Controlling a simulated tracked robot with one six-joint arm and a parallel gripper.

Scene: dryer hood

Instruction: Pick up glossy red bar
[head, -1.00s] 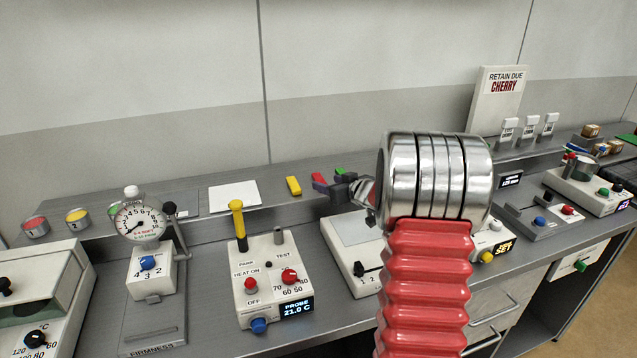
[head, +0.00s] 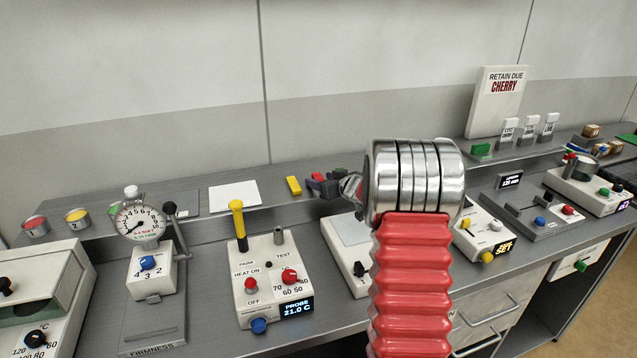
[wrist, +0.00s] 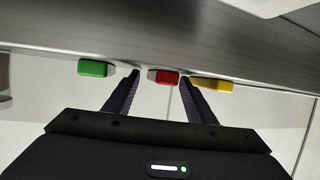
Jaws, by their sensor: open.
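The glossy red bar (wrist: 165,77) shows in the wrist view between the tips of my two spread fingers, on the shelf surface. My gripper (wrist: 161,79) is open, with nothing held; a finger lies on either side of the bar in the picture. I cannot tell how far the tips are from it. In the head view my gripper (head: 320,184) is at the back shelf and hides most of the red bar (head: 318,177); only a little red shows.
A yellow bar (wrist: 212,85) lies close beside the red one, by one finger; it also shows in the head view (head: 294,185). A green bar (wrist: 92,68) lies on the other side. A white sheet (head: 234,195) lies left on the shelf. Instruments (head: 265,280) stand below.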

